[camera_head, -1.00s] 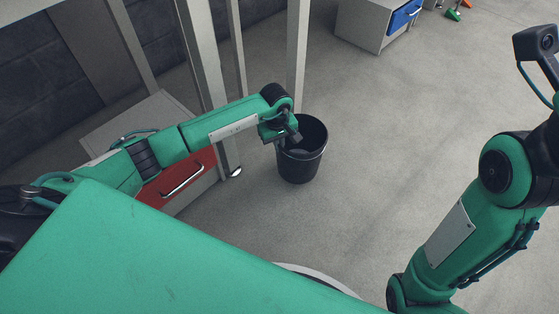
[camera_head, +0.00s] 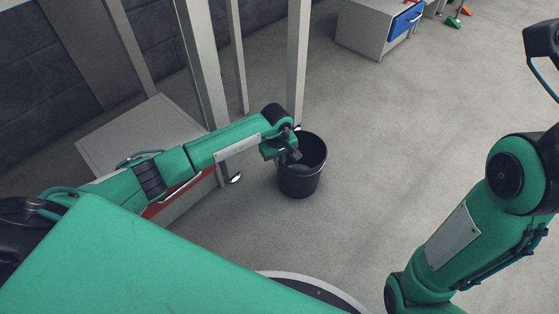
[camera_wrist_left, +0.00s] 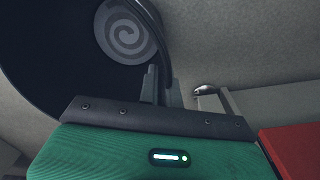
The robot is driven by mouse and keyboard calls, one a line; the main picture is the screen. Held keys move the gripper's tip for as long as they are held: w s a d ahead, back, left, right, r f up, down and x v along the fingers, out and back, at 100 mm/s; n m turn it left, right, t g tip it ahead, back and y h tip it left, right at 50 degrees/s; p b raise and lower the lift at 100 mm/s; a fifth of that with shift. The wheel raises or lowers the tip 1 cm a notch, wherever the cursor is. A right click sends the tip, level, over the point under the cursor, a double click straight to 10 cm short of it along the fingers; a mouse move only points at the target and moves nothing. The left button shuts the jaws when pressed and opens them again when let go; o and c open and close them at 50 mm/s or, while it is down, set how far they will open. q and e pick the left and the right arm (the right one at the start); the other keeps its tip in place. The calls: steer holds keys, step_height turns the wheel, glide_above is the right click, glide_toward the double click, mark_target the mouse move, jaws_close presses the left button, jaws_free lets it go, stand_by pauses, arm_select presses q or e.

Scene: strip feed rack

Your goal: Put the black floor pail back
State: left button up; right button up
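The black floor pail (camera_head: 299,181) is upright by the foot of the metal posts in the head view. I cannot tell whether its base touches the floor. My left gripper (camera_head: 291,156) reaches its near left rim from the left. In the left wrist view the pail (camera_wrist_left: 40,60) fills the upper left, with a grey spiral-marked disc (camera_wrist_left: 127,31) inside it. The fingers of the left gripper (camera_wrist_left: 162,88) stand on either side of the pail's rim and are shut on it.
Metal posts (camera_head: 299,60) stand just behind the pail. A low cabinet (camera_head: 135,125) with a red drawer (camera_head: 180,192) is at left, partly behind my arm. A grey cabinet with a blue drawer (camera_head: 407,20) stands at the back. The floor right of the pail is clear.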

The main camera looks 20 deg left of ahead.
arm_select(q)
steer(key=o, duration=0.3)
